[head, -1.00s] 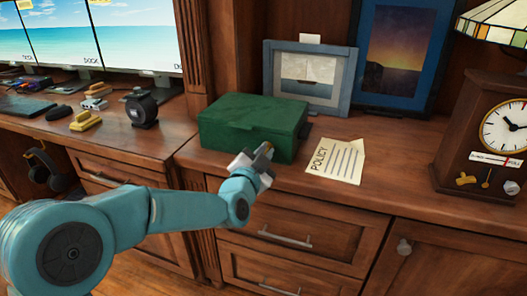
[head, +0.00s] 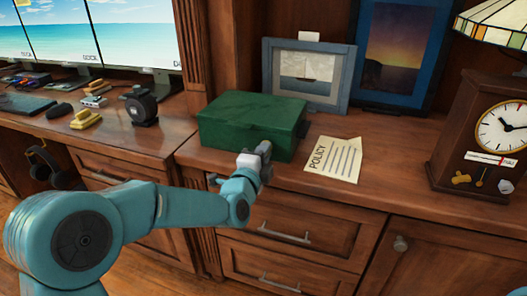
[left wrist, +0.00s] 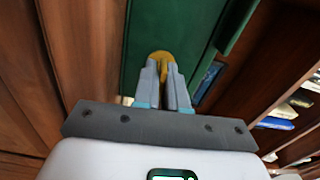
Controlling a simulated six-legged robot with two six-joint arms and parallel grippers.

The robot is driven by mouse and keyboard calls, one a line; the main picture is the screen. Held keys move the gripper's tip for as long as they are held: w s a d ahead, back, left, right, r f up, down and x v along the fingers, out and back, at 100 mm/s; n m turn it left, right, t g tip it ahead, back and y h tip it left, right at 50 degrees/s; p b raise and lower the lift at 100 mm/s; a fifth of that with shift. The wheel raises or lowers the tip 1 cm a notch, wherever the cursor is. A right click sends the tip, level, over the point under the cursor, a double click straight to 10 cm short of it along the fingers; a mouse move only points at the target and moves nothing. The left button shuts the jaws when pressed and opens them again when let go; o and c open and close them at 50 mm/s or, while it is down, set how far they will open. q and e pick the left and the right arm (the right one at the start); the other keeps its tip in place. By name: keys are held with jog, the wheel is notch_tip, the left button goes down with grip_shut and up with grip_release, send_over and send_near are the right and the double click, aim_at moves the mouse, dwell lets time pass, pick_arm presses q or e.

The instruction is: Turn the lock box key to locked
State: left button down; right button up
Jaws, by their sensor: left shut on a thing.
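The green lock box (head: 235,118) sits closed on the wooden counter. My left gripper (head: 262,152) is at the right part of its front face. In the left wrist view, the two grey fingers (left wrist: 163,70) are shut on the yellow key (left wrist: 161,55), which stands against the green box face (left wrist: 150,22). The gripper hides the key in the head view. The fingers cover most of the key, so I cannot tell which way it is turned. My right gripper is not in view.
A policy paper (head: 334,160) lies right of the box. A framed boat picture (head: 305,72) stands behind it, and a wooden clock (head: 485,145) at the right. Drawers (head: 285,228) are below the counter edge. Several small things lie on the desk at the left.

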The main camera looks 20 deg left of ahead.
pick_arm(q)
jog(key=shift+m, duration=0.5)
jog(key=c, duration=1.3)
grip_release()
jog(key=s, duration=0.5)
jog(key=s+p, duration=0.1)
jog(key=s, duration=1)
jog(key=shift+s+a, duration=0.2)
jog(key=shift+a, duration=0.15)
